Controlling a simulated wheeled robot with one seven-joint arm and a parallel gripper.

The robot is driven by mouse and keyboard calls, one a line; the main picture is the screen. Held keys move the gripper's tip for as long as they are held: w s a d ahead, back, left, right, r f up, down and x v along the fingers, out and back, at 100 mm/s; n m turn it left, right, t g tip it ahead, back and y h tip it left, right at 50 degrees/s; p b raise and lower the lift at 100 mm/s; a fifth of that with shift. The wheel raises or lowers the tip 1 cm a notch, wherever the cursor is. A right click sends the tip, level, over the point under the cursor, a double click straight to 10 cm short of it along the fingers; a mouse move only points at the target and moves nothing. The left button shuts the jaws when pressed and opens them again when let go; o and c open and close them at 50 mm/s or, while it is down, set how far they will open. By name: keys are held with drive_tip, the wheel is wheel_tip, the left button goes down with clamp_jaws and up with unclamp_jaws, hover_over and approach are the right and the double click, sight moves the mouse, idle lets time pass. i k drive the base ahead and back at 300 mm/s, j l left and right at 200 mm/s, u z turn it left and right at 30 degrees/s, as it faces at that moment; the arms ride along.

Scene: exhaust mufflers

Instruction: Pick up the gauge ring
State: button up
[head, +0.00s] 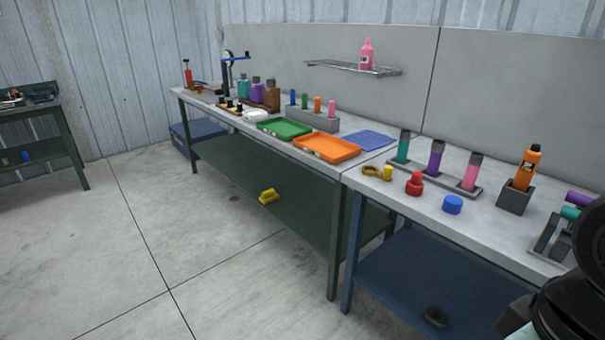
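A small brass-yellow ring (371,171) lies on the near workbench (420,208), close to its left end and front edge. It looks like the gauge ring, though it is small in view. A short yellow cylinder (387,173) stands at its right, and I cannot tell whether the two touch or are joined. A black part of my arm fills the lower right corner. My gripper is not in view, and nothing shows in its hold.
Beside the ring are a red knobbed piece (415,184), a blue cap (453,205) and a rack (434,178) of coloured cylinders. An orange tray (327,158) sits on the adjoining bench. The floor at left is clear.

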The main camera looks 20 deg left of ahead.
sight(387, 176)
drive_tip(key=u, duration=0.4)
drive_tip(key=i+j+z, duration=0.25)
drive_tip(key=i, duration=0.2)
drive_tip(key=i+j+z, duration=0.15)
drive_tip(key=i+z, duration=0.15)
drive_tip(key=i, duration=0.15)
drive_tip(key=i+j+z, duration=0.25)
drive_tip(key=i+j, duration=0.1)
drive_tip(key=i, duration=0.05)
